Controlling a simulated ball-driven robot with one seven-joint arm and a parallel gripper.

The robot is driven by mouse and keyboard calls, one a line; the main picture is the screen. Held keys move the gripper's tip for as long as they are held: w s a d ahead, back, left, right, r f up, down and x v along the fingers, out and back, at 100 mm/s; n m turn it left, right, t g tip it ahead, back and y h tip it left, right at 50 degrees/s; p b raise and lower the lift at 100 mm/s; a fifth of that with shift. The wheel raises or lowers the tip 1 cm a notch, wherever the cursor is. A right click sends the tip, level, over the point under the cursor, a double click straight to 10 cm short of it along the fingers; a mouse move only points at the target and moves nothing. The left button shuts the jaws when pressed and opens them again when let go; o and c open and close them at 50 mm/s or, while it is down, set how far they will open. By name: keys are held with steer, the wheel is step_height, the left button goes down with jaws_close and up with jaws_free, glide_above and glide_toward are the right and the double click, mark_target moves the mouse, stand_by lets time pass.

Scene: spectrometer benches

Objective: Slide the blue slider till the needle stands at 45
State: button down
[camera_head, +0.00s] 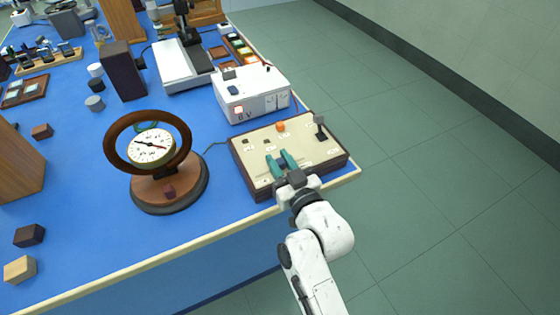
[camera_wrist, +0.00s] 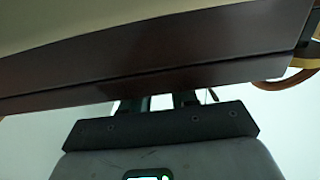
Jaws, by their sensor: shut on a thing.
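The control box (camera_head: 326,151) has a cream top and dark brown sides and sits at the table's right front edge. My gripper (camera_head: 278,155) reaches over its front edge, its teal fingers shut low over the top. The piece between them is mostly hidden; by its place I take it for the blue slider, but its colour cannot be told. The round dial (camera_head: 151,146) hangs in a brown ring on a wooden base. Its dark needle (camera_head: 152,144) lies across the face, tilted; the numbers are too small to read. The wrist view shows the box's dark side (camera_wrist: 150,62) close up.
The box also carries an orange knob (camera_head: 280,126), a dark knob (camera_head: 267,141) and an upright black lever (camera_head: 320,126). A white power supply (camera_head: 254,96) stands behind it. Small blocks (camera_head: 29,235) lie at the left. The floor to the right is clear.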

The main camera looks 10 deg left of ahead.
steer(key=shift+w+d+f+b, duration=0.1)
steer(key=shift+w+d+b, duration=0.1)
steer(key=shift+b, duration=0.1)
steer(key=shift+w+d, duration=0.1)
steer(key=shift+d, duration=0.15)
steer(key=shift+a, duration=0.1)
steer(key=c, duration=1)
jaws_free()
steer(key=shift+o, duration=0.2)
steer(key=b+v, duration=0.2)
steer(key=v, duration=0.9)
